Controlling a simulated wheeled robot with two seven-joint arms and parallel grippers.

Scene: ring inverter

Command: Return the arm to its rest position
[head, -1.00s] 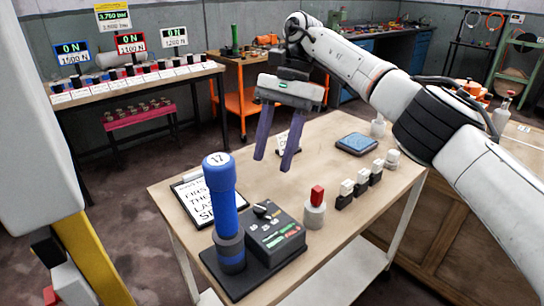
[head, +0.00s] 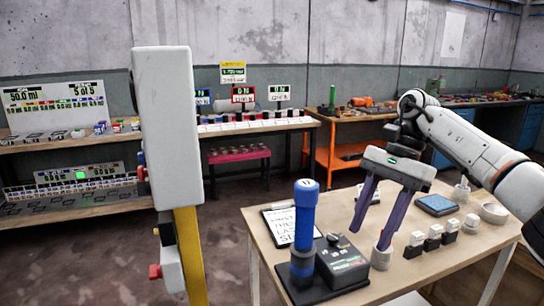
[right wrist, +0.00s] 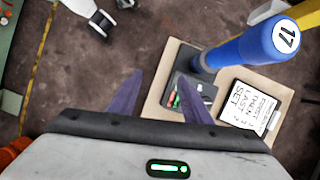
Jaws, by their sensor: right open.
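My right arm comes in from the right in the head view. Its gripper (head: 369,238) hangs over the small wooden table (head: 440,270) with two purple fingers spread apart and nothing between them. In the right wrist view the gripper (right wrist: 161,78) also shows open and empty, with floor and part of the table beyond it. My left gripper is out of view.
A blue cylinder marked 17 (head: 304,222) stands beside a dark control box (head: 340,262) and a clipboard (head: 284,226). A white round holder (head: 382,258) is partly hidden by a finger. Several small blocks and a blue pad (head: 436,205) lie to the right.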

